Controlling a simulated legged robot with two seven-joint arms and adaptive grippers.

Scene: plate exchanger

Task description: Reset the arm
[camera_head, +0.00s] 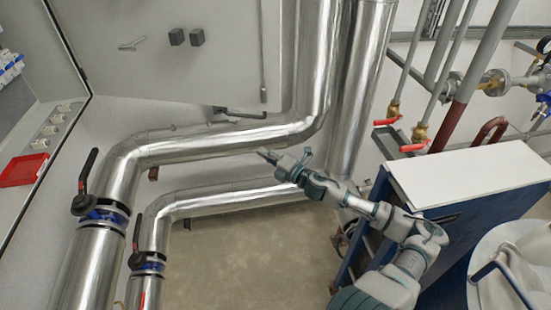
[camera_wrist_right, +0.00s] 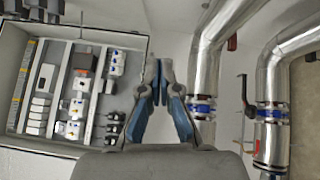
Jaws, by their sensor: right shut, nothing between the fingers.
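My right arm (camera_head: 405,228) comes in from the lower right in the head view and reaches up and left. My right gripper (camera_head: 264,154) is at its end, in front of the silver pipes. In the right wrist view the gripper (camera_wrist_right: 158,66) points away from the camera with its two fingertips together. It is shut and holds nothing. My left gripper is in neither view.
Large silver pipes (camera_head: 215,145) with black-handled valves (camera_head: 88,172) run along the wall. An electrical cabinet (camera_wrist_right: 85,150) stands open at the left. A blue cabinet with a white top (camera_head: 465,172) and red-handled valves (camera_head: 388,121) are at the right.

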